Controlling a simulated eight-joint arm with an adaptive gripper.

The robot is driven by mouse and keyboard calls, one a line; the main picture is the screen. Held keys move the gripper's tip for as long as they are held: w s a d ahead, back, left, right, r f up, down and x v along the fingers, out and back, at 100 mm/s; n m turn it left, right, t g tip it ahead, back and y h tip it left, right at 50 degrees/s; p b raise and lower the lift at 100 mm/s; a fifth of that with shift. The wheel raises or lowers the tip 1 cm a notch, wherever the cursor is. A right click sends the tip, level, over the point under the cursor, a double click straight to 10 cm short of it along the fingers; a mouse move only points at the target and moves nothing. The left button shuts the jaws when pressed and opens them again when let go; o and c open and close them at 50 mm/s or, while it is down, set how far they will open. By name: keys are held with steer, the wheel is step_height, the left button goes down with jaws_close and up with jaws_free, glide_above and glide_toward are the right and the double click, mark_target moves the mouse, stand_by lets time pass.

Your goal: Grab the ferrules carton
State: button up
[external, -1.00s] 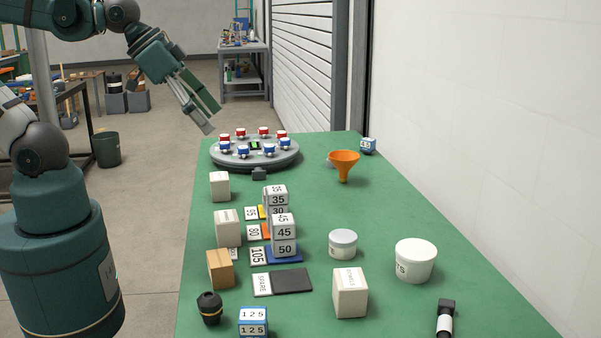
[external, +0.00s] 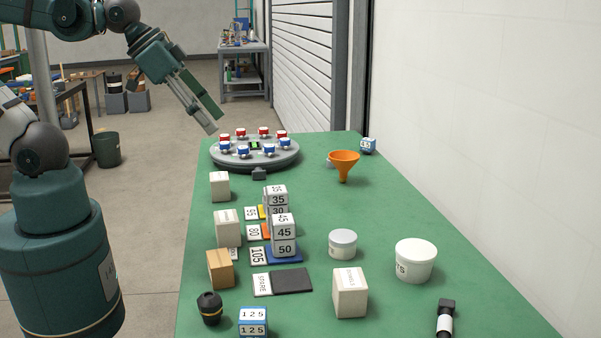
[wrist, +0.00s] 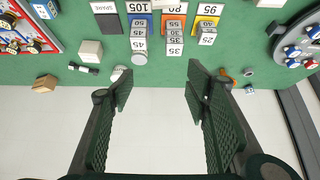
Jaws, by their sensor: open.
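Several pale cartons with small print stand on the green table, and the print is too small for me to tell for sure which is the ferrules one. One carton (external: 350,293) stands at the front right; it also shows in the wrist view (wrist: 90,51), left of my fingers. A second carton (external: 227,228) stands at the left edge beside the number plates, and a third, smaller one (external: 220,187) is behind it. My gripper (external: 215,122) is open and empty, high above the table's far left end. In the wrist view its fingers (wrist: 160,85) are spread apart with nothing between them.
A turntable (external: 254,155) with red and blue pieces lies below my gripper. Stacked number blocks (external: 284,235) stand mid-table. An orange funnel (external: 344,163), a jar (external: 342,244), a white tub (external: 415,262) and a brown box (external: 220,270) stand around. A wall runs along the right.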

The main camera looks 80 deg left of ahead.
steer(key=shift+d+f, duration=0.1)
steer(key=m+g+b, duration=0.2)
steer(key=m+g, duration=0.5)
steer(key=m, duration=0.8)
glide_above(219, 257)
steer(key=f, duration=1.9)
steer(key=shift+w+a+f, duration=0.3)
steer(key=shift+f, duration=0.1)
steer(key=shift+s+d+f+m, duration=0.15)
steer(key=shift+d+f+m, duration=0.1)
steer(key=shift+f+m, duration=0.3)
steer(key=shift+f, duration=1.2)
steer(key=shift+f, duration=0.15)
steer(key=shift+s+d+f+b, duration=0.15)
steer(key=shift+f+b, duration=0.75)
steer(key=shift+f, duration=1.6)
